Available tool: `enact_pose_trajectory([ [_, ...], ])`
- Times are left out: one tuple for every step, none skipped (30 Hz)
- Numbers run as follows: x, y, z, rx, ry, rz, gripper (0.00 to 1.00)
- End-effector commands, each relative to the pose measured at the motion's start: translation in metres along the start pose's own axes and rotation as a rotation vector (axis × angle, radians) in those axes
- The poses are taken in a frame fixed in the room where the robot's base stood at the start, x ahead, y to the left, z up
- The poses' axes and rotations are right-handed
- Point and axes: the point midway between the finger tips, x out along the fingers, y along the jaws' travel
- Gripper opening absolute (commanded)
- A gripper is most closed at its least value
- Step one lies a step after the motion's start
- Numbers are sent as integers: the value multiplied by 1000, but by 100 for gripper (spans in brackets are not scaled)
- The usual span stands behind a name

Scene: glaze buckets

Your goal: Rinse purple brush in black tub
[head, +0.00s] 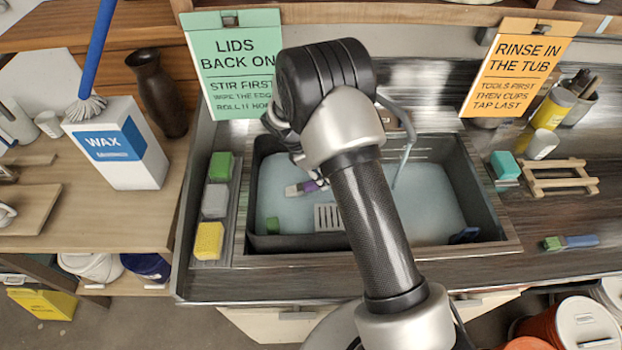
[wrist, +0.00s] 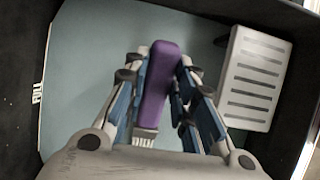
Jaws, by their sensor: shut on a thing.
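My gripper (wrist: 163,62) is shut on the purple brush (wrist: 158,85), with blue-and-grey fingers on both sides of its handle. The brush's pale bristles (wrist: 146,136) point toward the bottom of the wrist view. In the head view the brush (head: 310,186) shows beside my wrist, over the left part of the black tub (head: 478,190), its pale end to the left. My arm hides most of the gripper there. The tub holds blue-grey water (head: 427,205), also seen in the wrist view (wrist: 85,90). I cannot tell whether the bristles touch the water.
A pale slotted piece (head: 328,217) is in the tub, right of my gripper in the wrist view (wrist: 254,78). A blue-handled brush (head: 572,242) lies on the right counter.

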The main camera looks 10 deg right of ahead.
Motion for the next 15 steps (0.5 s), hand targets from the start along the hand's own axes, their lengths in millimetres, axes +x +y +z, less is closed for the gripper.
enact_pose_trajectory([
  [-8,0,4,0,0,0,2],
  [-10,0,5,0,0,0,2],
  [-14,0,7,0,0,0,2],
  [-17,0,8,0,0,0,2],
  [-19,0,9,0,0,0,2],
  [-23,0,11,0,0,-1,2],
  [-26,0,12,0,0,-1,2],
  [-28,0,14,0,0,-1,2],
  [-32,0,15,0,0,0,2],
  [-34,0,17,0,0,0,2],
  [-37,0,18,0,1,0,2],
  [-41,0,20,0,1,0,2],
  [-44,0,21,0,1,0,2],
  [-46,0,22,0,1,0,2],
  [-50,0,24,0,1,0,2],
])
